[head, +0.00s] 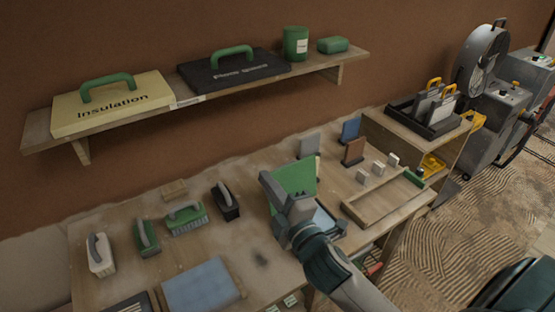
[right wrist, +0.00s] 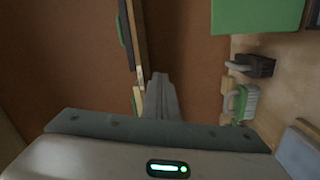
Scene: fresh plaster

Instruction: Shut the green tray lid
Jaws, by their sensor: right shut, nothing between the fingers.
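The green tray lid (head: 297,176) stands raised and tilted over the worktable. Its tray (head: 326,222) lies below it, largely hidden behind my right gripper and forearm, with a bluish inside partly visible. My right gripper (head: 266,180) is shut and empty, at the left edge of the lid in the head view. I cannot tell whether it touches the lid. In the right wrist view the closed fingers (right wrist: 160,82) point at the brown wall, and the green lid (right wrist: 255,16) shows at the top right, apart from them in the picture. My left gripper is not in view.
Several brushes, among them a green one (head: 186,218), stand left of the gripper. A blue-grey slab (head: 203,285) lies at the front. A wooden frame (head: 382,205) and small blocks lie to the right. A shelf (head: 330,62) with labelled boxes hangs above.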

